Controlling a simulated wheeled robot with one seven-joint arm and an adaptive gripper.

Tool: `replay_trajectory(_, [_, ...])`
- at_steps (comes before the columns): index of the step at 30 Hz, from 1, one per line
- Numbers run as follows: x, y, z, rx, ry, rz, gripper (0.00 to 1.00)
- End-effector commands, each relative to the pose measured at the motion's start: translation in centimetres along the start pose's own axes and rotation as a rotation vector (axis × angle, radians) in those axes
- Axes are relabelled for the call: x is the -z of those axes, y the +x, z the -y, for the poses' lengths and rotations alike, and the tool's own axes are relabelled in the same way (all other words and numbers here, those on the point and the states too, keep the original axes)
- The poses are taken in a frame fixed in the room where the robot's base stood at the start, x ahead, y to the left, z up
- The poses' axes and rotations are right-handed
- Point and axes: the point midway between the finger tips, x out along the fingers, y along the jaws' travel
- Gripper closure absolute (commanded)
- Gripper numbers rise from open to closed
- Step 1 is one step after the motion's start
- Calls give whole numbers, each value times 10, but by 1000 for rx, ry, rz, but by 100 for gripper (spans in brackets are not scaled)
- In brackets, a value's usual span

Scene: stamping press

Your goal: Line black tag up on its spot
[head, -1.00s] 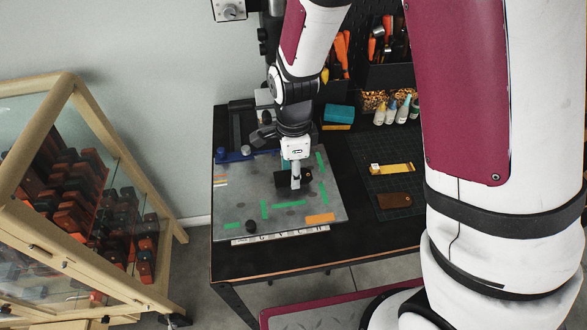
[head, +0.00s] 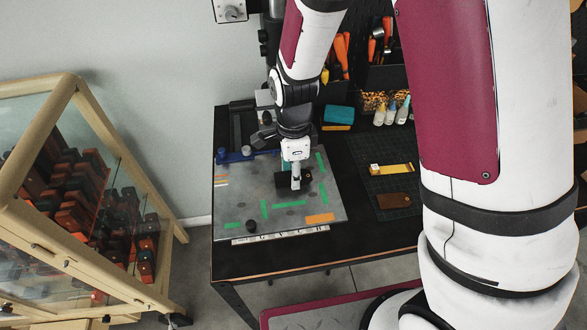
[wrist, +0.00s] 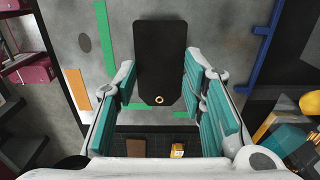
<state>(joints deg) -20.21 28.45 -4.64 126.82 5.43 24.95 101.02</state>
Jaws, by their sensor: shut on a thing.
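The black tag (wrist: 160,50) is a dark rectangle with clipped corners and a brass eyelet at its near end in the wrist view. In the head view the tag (head: 281,180) shows as a dark patch beside my fingers, over the grey plate (head: 230,201). My gripper (head: 296,185) points down at the plate. In the wrist view my gripper (wrist: 160,88) has its teal-padded fingers on either side of the tag's eyelet end, shut on it. Green tape marks (wrist: 105,40) lie on the plate around the tag. I cannot tell whether the tag touches the plate.
An orange strip (head: 320,218) and a small black round piece (head: 251,226) lie on the plate. A brown tag (head: 394,201) and a yellow strip (head: 397,169) lie on the dark cutting mat to the right. Blue bars (head: 236,156) edge the plate's back left.

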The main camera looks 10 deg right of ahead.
Motion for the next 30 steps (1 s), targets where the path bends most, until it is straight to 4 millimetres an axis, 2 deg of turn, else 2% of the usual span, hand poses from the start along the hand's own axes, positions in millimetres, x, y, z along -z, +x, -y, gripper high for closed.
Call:
replay_trajectory(28, [0, 20, 0, -1, 0, 0, 83])
replay_trajectory(29, [0, 20, 0, -1, 0, 0, 60])
replay_trajectory(30, [0, 20, 0, -1, 0, 0, 51])
